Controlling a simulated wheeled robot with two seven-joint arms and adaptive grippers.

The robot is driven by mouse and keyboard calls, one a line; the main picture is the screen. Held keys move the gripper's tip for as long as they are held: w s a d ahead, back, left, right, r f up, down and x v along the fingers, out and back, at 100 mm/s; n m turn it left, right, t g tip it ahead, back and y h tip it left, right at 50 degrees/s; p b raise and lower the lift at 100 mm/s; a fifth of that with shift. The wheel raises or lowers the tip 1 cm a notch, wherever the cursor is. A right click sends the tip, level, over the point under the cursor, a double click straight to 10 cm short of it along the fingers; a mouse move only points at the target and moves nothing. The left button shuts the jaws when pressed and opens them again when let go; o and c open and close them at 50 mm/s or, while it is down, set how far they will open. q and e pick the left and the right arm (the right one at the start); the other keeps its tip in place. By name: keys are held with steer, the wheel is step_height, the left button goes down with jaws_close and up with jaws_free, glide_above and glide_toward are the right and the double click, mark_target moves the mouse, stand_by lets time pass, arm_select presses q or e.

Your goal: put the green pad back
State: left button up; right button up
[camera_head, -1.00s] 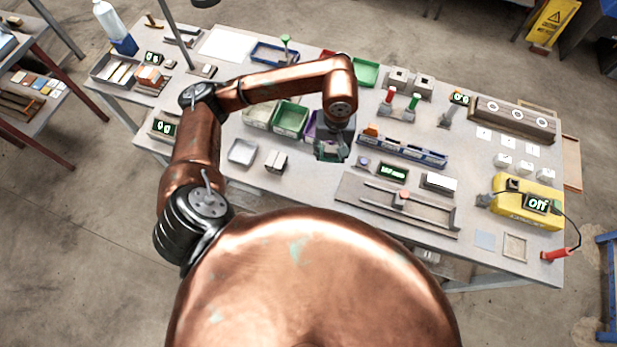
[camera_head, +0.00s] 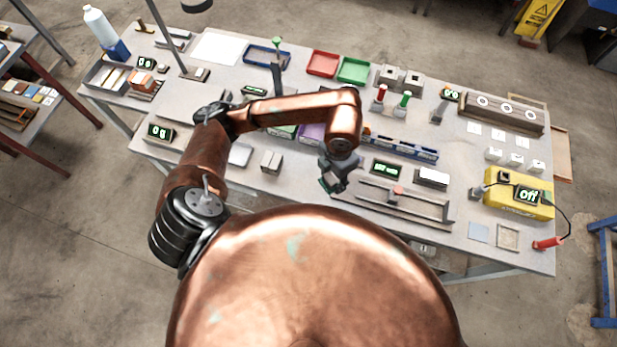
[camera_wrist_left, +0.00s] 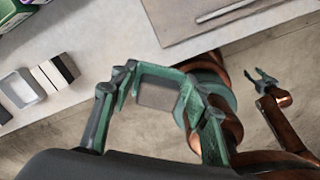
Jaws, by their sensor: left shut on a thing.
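My left gripper (camera_head: 333,184) hangs over the near edge of the bench, left of the rail fixture. In the left wrist view its green-lined fingers (camera_wrist_left: 158,90) are shut on a small square grey-brown piece (camera_wrist_left: 158,98) with a green edge at its top. I cannot tell for sure that this is the green pad; its other faces are hidden. A flat green tray (camera_head: 354,70) lies at the back of the bench beside a red one (camera_head: 322,63). My right gripper (camera_wrist_left: 261,76) is open and empty, off the bench, at the right of the wrist view.
The rail fixture (camera_head: 430,207) is just right of the left gripper. A two-tone block (camera_head: 271,161) and a pale tray (camera_head: 240,155) are left of it. My arm partly hides a purple bin (camera_head: 312,133). A yellow box (camera_head: 518,202) stands at the right.

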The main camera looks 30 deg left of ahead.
arm_select(q)
steer(key=n, duration=0.2)
steer(key=s+d+n, duration=0.1)
steer(key=n, duration=0.3)
steer(key=shift+s+d+n, duration=0.2)
steer(key=shift+d+n, duration=0.1)
steer(key=shift+n, duration=0.1)
steer(key=s+d+n, duration=0.1)
steer(key=n, duration=0.4)
steer(key=p, duration=0.2)
glide_above(308, 176)
steer(key=d, duration=0.1)
steer(key=f, duration=0.8)
steer(key=shift+s+d+f, duration=0.1)
steer(key=shift+s+f, duration=0.15)
steer(key=shift+f, duration=0.15)
steer(key=shift+w+a+f, duration=0.15)
steer(key=shift+a+f, duration=0.15)
steer(key=shift+f, duration=0.05)
steer(key=f, duration=0.3)
steer(key=shift+a+f+p, duration=0.2)
steer(key=shift+f+p, duration=0.1)
steer(key=shift+p, duration=0.1)
steer(key=shift+w, duration=0.1)
steer(key=shift+f, duration=0.1)
